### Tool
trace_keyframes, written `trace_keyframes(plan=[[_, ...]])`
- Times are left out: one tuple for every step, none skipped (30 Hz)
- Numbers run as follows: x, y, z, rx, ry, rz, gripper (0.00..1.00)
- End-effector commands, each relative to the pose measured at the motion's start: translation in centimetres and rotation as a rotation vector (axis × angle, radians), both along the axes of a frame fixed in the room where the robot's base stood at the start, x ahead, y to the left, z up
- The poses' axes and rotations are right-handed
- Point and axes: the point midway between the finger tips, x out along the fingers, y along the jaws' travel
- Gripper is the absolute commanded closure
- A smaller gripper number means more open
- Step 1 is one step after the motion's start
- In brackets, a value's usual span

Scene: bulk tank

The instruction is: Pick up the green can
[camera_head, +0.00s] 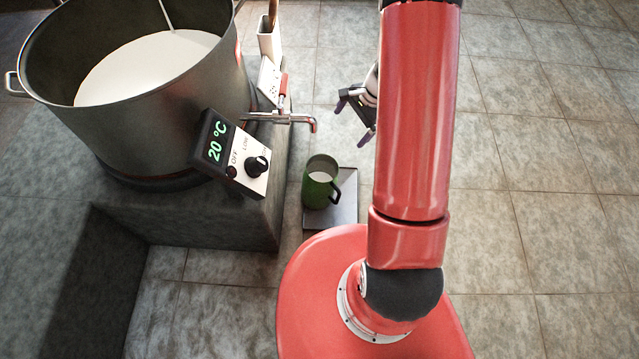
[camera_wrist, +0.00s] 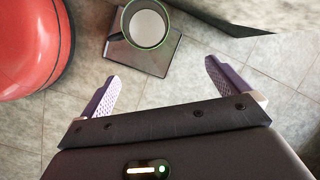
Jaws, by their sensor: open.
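The green can (camera_head: 314,194) has a handle on its right side and white liquid inside. It stands upright on a flat grey plate (camera_head: 342,213) on the floor, beside the stone block and near the tap's spout. In the wrist view the can (camera_wrist: 127,22) is seen from above at the top, on the plate (camera_wrist: 152,62). My gripper (camera_head: 356,112) is open and empty, above and to the right of the can in the head view. In the wrist view both purple fingers of my gripper (camera_wrist: 163,68) are spread below the can, apart from it.
A large steel tank (camera_head: 140,115) of white liquid stands on a stone block (camera_head: 215,225) at left. Its tap (camera_head: 285,118) juts towards the can. A control box (camera_head: 232,158) reads 20 °C. A white holder (camera_head: 269,42) stands behind. Tiled floor at right is clear.

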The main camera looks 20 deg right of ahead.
Motion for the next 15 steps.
trace_keyframes(plan=[[-0.3,-0.8,-3.2,0.013,0.045,-0.06,0.0],[-0.4,-1.3,-4.7,0.018,0.063,-0.092,0.0],[-0.7,-1.8,-6.6,0.024,0.087,-0.134,0.0],[-0.9,-2.1,-7.9,0.029,0.103,-0.161,0.0],[-1.1,-2.3,-9.1,0.033,0.119,-0.187,0.0],[-1.4,-2.7,-10.5,0.036,0.136,-0.217,0.0],[-1.6,-2.9,-11.3,0.037,0.146,-0.235,0.0],[-1.8,-3.0,-12.1,0.039,0.156,-0.251,0.0],[-2.0,-3.2,-12.9,0.041,0.166,-0.268,0.0],[-2.1,-3.3,-13.3,0.041,0.171,-0.278,0.0],[-2.2,-3.3,-13.7,0.043,0.175,-0.286,0.0],[-2.3,-3.3,-14.0,0.042,0.179,-0.292,0.0],[-2.3,-3.1,-14.1,0.044,0.181,-0.295,0.0],[-2.3,-2.8,-14.1,0.044,0.181,-0.297,0.0],[-2.3,-2.3,-14.1,0.045,0.182,-0.297,0.0]])
